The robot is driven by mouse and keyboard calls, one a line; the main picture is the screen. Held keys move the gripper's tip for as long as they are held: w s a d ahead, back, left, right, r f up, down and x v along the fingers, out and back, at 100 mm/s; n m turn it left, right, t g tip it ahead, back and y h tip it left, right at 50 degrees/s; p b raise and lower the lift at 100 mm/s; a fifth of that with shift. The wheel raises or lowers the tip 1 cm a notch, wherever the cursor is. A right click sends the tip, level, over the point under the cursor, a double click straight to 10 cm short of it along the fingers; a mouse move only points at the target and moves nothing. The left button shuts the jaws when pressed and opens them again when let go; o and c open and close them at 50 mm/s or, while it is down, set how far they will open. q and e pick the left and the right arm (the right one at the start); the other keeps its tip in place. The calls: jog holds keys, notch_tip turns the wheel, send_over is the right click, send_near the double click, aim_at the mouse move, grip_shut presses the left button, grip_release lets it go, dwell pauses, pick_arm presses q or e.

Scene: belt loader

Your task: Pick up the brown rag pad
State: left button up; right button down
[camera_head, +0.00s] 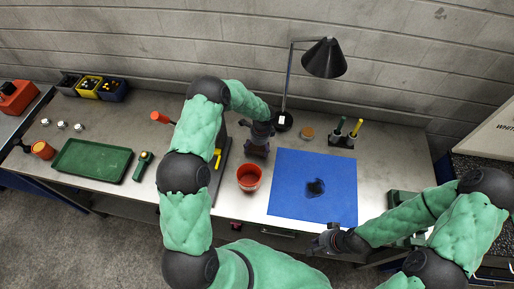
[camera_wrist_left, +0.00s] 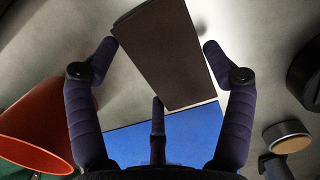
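The brown rag pad (camera_wrist_left: 160,50) shows in the left wrist view as a dark brown, flat rectangular piece, lying between the fingers of my left gripper (camera_wrist_left: 158,60). The two outer fingers are spread apart at its sides, and the third finger's tip overlaps its near end. I see no clear grip on it.
A red cup (camera_head: 249,177) stands close in front of my left gripper. A blue mat (camera_head: 290,200) with a dark item lies to its right. A black lamp (camera_head: 324,60), a round wooden-topped piece (camera_head: 307,133) and a screwdriver holder (camera_head: 342,141) stand behind. A green tray (camera_head: 92,160) lies left.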

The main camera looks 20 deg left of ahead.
pick_arm(q)
jog(key=shift+r, duration=0.1)
dwell(0.3)
jog(key=shift+r, duration=0.7)
jog(key=d+r, duration=0.1)
jog(key=r, duration=0.1)
jog(key=d+r, duration=0.2)
jog(key=r, duration=0.1)
jog(key=d+r, duration=0.2)
jog(key=shift+s+r+b, duration=0.15)
jog(key=shift+s+b, duration=0.05)
jog(key=shift+b, duration=0.2)
jog(key=shift+s+d+r+b, duration=0.15)
jog(key=shift+d+r, duration=0.55)
jog(key=shift+d, duration=0.8)
jog(key=shift+s+d+r+b, duration=0.15)
jog(key=shift+d+r, duration=0.5)
jog(key=shift+d, duration=0.8)
jog(key=shift+s+d+r+b, duration=0.15)
jog(key=shift+d+r, duration=0.55)
jog(key=shift+d, duration=0.8)
jog(key=shift+o, duration=1.1)
jog(key=shift+c, duration=0.6)
